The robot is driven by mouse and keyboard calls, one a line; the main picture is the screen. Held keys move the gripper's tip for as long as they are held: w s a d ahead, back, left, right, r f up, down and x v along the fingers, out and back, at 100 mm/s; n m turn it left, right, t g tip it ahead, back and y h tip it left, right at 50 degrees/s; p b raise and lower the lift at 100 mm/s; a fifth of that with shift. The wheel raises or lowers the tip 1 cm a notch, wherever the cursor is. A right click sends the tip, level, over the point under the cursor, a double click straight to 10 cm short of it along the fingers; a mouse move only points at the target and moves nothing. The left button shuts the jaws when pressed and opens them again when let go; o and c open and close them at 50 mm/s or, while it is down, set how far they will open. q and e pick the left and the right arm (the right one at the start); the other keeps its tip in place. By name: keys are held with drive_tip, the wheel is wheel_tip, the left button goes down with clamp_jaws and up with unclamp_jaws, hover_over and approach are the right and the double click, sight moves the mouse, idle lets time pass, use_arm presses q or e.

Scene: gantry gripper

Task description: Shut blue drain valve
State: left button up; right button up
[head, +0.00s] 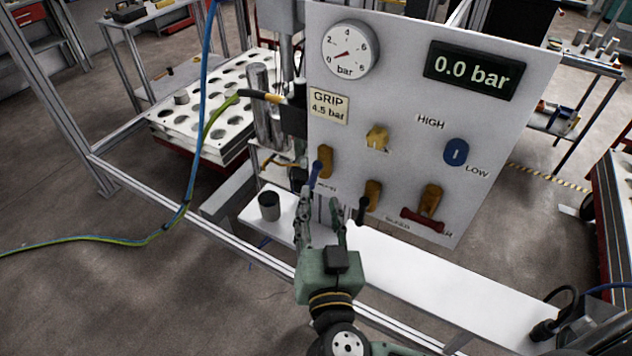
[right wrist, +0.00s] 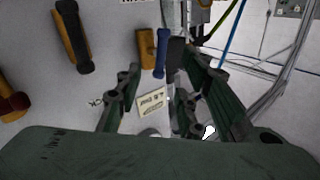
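The blue drain valve has a brass body (head: 326,160) and a blue lever (head: 316,173) at the lower left of the grey panel (head: 400,110). The lever hangs down, tilted slightly left in the head view. In the right wrist view the blue lever (right wrist: 161,53) lies alongside the brass body (right wrist: 146,48), beyond and between the fingertips. My right gripper (head: 320,208) is open just below the lever, fingers pointing up at it. It looks empty in the right wrist view (right wrist: 160,72); contact with the lever cannot be told. My left gripper is out of view.
A black-handled valve (head: 372,193) is close right of the gripper, with a red-handled valve (head: 428,214) farther right. A dark cylinder (head: 269,206) stands left.

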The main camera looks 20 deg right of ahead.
sight(315, 178)
drive_tip(key=p+x, duration=0.1)
drive_tip(key=x, duration=0.6)
drive_tip(key=shift+w+d+f+p, duration=0.1)
drive_tip(key=shift+w+f+p, duration=0.1)
drive_tip(key=shift+w+p, duration=0.2)
clamp_jaws()
